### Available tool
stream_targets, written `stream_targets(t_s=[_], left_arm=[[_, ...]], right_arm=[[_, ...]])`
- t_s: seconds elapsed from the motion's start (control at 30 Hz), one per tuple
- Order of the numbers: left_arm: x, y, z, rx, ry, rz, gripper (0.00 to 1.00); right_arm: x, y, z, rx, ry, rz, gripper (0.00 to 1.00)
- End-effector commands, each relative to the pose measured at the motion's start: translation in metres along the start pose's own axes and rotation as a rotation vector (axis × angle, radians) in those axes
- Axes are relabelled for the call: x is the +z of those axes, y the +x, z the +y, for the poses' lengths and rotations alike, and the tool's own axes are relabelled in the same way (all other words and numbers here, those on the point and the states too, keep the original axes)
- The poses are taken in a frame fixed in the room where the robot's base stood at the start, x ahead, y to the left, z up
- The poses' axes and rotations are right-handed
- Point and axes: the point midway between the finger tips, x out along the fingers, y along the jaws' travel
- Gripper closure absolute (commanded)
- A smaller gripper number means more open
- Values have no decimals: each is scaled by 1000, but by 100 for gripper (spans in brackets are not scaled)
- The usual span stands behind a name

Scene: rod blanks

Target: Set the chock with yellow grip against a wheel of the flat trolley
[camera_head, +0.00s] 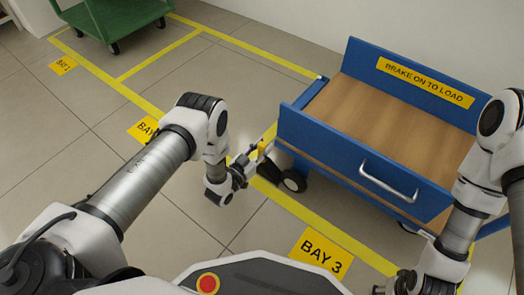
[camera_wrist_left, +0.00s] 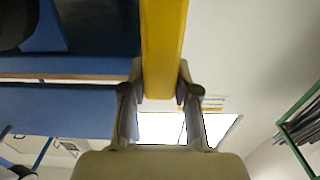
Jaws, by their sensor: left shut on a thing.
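My left gripper (camera_head: 249,168) is shut on the yellow grip (camera_head: 263,147) of a chock, near the left corner of a blue trolley (camera_head: 340,160). In the left wrist view the yellow grip (camera_wrist_left: 164,45) stands between the two fingers (camera_wrist_left: 160,100). A dark shape just beyond the gripper may be the chock's body; I cannot tell whether it touches the floor or a wheel. The trolley's near wheel (camera_head: 293,181) is right of the gripper. My right gripper (camera_head: 402,284) is partly visible at the bottom edge, its jaws unclear.
The blue trolley has a wooden deck, raised panels, a metal handle (camera_head: 388,182) and a "BRAKE ON TO LOAD" label (camera_head: 425,82). A green trolley (camera_head: 115,15) stands at the back left. Yellow lines and a BAY 3 sign (camera_head: 320,252) mark the floor.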

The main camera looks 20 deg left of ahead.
Motion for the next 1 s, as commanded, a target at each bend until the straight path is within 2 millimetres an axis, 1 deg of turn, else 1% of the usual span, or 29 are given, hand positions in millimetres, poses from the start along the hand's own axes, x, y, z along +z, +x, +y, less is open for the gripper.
stream_targets(t_s=[0.1,0.2,0.23,0.27,0.3,0.53,0.6,0.67,0.77,0.9,1.0], left_arm=[[-2,0,0,-1,0,0,100],[2,0,0,-1,0,1,100],[1,-1,0,-1,0,-1,60],[0,-1,0,-1,0,0,49],[0,-1,0,-1,0,0,45],[0,-1,0,0,0,0,45],[-3,0,0,0,0,0,45],[-3,-6,0,-1,-1,-3,45],[-6,-22,0,-1,-2,-4,45],[-8,-58,0,-2,-2,-5,45],[-7,-84,-1,-3,-1,-5,45]], right_arm=[[0,-2,0,0,0,0,44],[0,0,0,0,0,1,44],[0,-1,0,0,0,1,44],[0,-1,0,0,0,1,44],[0,-1,0,0,0,1,44],[0,-1,0,0,0,1,44],[0,-3,0,0,0,0,44],[0,-7,0,-1,1,-2,44],[3,-20,0,-2,5,-10,44],[8,-42,0,-4,14,-26,44],[9,-54,0,-5,15,-30,44]])
